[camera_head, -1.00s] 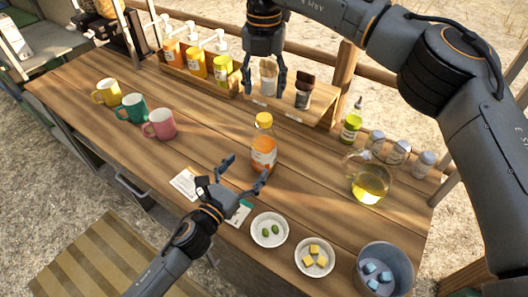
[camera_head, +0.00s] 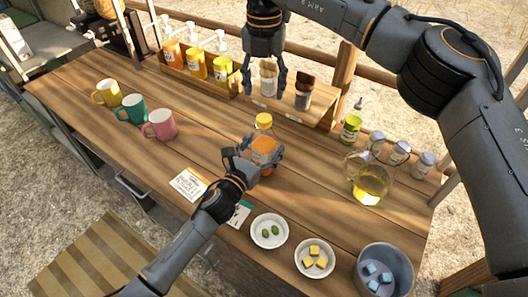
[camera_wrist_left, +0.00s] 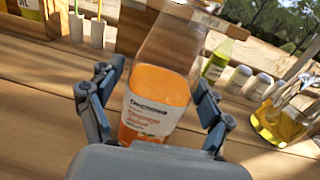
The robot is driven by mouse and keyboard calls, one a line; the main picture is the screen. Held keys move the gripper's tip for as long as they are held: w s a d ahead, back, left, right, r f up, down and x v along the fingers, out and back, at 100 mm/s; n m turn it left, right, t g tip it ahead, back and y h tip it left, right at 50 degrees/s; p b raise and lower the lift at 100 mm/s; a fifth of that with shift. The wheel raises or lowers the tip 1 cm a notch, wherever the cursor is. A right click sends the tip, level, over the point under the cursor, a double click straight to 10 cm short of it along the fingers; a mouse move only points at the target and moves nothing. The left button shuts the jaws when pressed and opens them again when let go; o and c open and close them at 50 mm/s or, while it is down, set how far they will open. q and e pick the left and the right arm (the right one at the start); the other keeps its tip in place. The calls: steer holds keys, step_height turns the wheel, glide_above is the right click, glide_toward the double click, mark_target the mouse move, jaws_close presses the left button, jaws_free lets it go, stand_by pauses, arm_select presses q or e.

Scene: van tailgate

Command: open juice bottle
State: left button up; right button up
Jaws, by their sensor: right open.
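The orange juice bottle (camera_head: 264,146) stands upright on the wooden table, with an orange-yellow cap (camera_head: 263,121). Its label and orange juice (camera_wrist_left: 158,95) show up close in the left wrist view; its top is cut off there. My left gripper (camera_head: 254,152) is low at the bottle, with one finger on each side of it. In the left wrist view the fingers are spread, with a gap visible between the left finger and the bottle.
Three mugs (camera_head: 161,124) stand at left. A green bottle (camera_head: 351,124), shakers and an oil jug (camera_head: 368,180) stand at right. White bowls (camera_head: 270,230) and a blue-grey bucket (camera_head: 385,270) are in front.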

mark_target(264, 117)
arm_select(q)
jaws_close()
arm_select(e)
steer(key=m, duration=1.8)
steer(key=shift+f, duration=4)
